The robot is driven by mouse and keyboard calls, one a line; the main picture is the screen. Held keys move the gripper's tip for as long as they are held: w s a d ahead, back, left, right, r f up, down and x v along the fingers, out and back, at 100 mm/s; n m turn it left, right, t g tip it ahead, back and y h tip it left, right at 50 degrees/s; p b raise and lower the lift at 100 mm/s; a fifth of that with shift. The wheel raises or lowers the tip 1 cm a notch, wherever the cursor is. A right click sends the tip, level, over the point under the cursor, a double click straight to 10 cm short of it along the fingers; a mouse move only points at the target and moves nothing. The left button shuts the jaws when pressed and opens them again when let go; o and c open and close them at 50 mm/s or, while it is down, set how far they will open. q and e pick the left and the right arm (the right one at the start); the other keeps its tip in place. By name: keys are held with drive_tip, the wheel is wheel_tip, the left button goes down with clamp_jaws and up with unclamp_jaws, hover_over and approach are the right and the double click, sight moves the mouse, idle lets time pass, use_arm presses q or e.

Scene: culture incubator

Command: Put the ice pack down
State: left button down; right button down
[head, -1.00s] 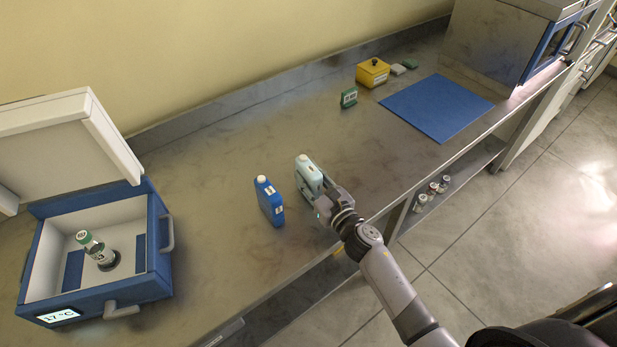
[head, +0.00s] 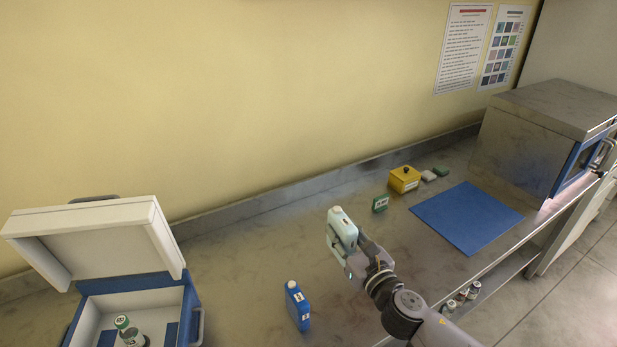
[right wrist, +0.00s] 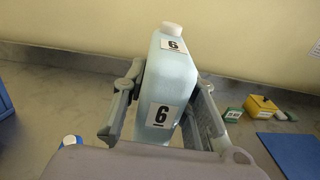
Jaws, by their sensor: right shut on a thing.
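A pale blue ice pack (head: 342,226) with a white cap is held upright, slightly tilted, above the metal bench. My right gripper (head: 345,246) is shut on it, coming from the lower right. In the right wrist view the pale blue pack (right wrist: 172,82) stands between the two fingers and shows labels with a 6. A darker blue pack (head: 297,308) with a white cap stands on the bench, left of and below the held one in the picture. My left gripper is not in view.
An open cooler box (head: 190,300) with a green-capped bottle (head: 128,332) inside is at the lower left. A yellow box (head: 404,180), small green item (head: 380,203) and blue mat (head: 467,217) lie to the right, before a metal cabinet (head: 540,125). Bare bench separates the cooler and packs.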

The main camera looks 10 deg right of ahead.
drive_tip(key=s+d+f+m+h+b, duration=0.1)
drive_tip(key=s+f+h+b, duration=0.1)
drive_tip(key=s, duration=0.9)
drive_tip(key=s+d+f+m+h+b, duration=0.1)
drive_tip(key=s+f+b, duration=0.3)
drive_tip(key=s, duration=0.6)
drive_tip(key=shift+s+f+m+t+h+b, duration=0.3)
drive_tip(key=shift+s+f+m+h+b, duration=0.15)
drive_tip(key=shift+h+b, duration=0.3)
